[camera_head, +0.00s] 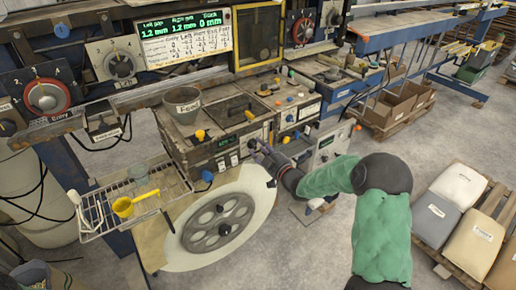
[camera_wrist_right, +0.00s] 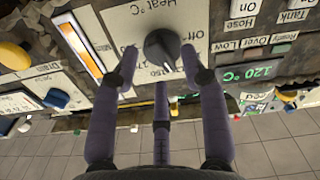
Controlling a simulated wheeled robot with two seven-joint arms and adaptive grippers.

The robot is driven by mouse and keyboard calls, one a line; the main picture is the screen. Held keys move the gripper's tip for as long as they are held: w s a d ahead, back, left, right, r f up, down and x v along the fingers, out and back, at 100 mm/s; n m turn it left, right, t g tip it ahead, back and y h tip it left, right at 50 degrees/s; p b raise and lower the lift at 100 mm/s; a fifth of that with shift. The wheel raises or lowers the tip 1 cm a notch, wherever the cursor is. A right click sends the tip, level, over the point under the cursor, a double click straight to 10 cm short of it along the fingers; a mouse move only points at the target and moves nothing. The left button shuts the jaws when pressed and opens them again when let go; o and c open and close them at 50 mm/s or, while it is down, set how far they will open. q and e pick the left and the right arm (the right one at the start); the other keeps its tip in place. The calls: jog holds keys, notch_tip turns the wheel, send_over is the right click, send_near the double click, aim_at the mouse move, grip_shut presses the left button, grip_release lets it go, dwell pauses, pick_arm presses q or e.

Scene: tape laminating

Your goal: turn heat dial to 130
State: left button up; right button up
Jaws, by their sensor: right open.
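The heat dial (camera_wrist_right: 160,46) is a dark round knob on a pale plate marked "Heat °C" and "Off", in the right wrist view. My right gripper (camera_wrist_right: 160,62) is open, with two fingers on either side of the dial and a third below it. I cannot tell whether the fingers touch the knob. A green display (camera_wrist_right: 250,72) beside the dial appears to read 120 °C. In the head view my right gripper (camera_head: 261,158) is at the front of the control panel, and I cannot make out the dial there. My left gripper is not in view.
Near the dial in the wrist view are a yellow knob (camera_wrist_right: 14,56), a blue knob (camera_wrist_right: 56,98) and labelled switches.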

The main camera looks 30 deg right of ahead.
jog(key=s, duration=1)
jog(key=shift+s+d, duration=0.35)
jog(key=shift+s, duration=0.05)
jog(key=s+a+f+m+g, duration=0.1)
jog(key=a+f+m+g, duration=0.15)
jog(key=a+f, duration=0.4)
jog(key=s+a+f+m+g+y, duration=0.1)
jog(key=a+f+g, duration=0.3)
jog(key=f, duration=0.6)
jog(key=s+a+f+m+g, duration=0.1)
jog(key=a+f+m+g, duration=0.15)
jog(key=a+f, duration=0.5)
jog(key=s+a+f+g+y, duration=0.1)
jog(key=s+a+f+g, duration=0.3)
jog(key=s, duration=0.5)
jog(key=s+a+f+m+g, duration=0.1)
jog(key=s+a+f+g, duration=0.3)
jog(key=s+a+f, duration=0.4)
jog(key=shift+s+f+g+y, duration=0.3)
jog(key=shift+s+f+y, duration=0.1)
jog(key=shift+s, duration=0.75)
